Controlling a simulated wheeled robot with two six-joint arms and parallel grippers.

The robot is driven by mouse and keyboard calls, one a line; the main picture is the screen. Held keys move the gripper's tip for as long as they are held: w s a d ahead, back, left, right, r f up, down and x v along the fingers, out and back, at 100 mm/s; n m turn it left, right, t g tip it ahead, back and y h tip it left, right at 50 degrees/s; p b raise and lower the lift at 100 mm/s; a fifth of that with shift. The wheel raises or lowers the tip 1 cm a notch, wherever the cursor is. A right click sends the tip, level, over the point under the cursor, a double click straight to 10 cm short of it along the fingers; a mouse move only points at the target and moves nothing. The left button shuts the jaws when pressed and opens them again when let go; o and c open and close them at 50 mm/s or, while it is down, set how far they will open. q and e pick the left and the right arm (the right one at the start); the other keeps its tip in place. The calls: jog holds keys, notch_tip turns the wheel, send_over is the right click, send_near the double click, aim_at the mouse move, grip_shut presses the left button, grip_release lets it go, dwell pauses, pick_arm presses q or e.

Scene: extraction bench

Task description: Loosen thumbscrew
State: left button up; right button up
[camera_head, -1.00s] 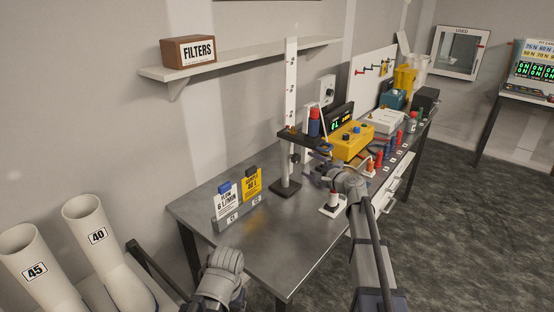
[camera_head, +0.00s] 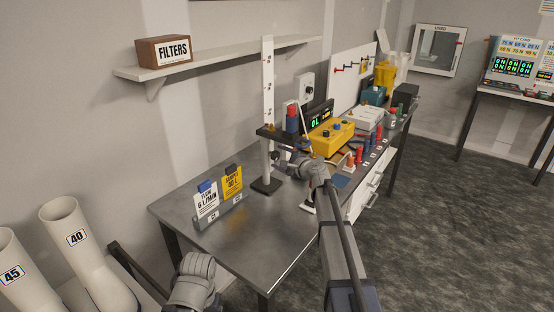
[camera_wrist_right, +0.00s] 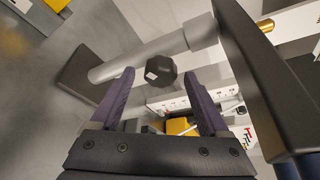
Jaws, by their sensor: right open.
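The thumbscrew is a black faceted knob (camera_wrist_right: 160,72) on the stand's post, shown in the right wrist view between and just beyond my fingertips. In the head view the knob (camera_head: 275,155) is small, below the stand's black shelf (camera_head: 268,132). The tall white stand (camera_head: 267,85) stands upright on a black base (camera_head: 266,186). My right gripper (camera_wrist_right: 161,73) is open, its dark fingers on either side of the knob with gaps visible. In the head view my right gripper (camera_head: 283,156) is small, beside the post. My left gripper does not show, only grey left arm parts.
A yellow box (camera_head: 332,137) and several colored bottles stand behind on the bench. Label cards (camera_head: 231,182) stand at front left. The bench front (camera_head: 240,250) is clear.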

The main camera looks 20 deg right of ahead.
jog(key=shift+x, duration=0.95)
grip_shut()
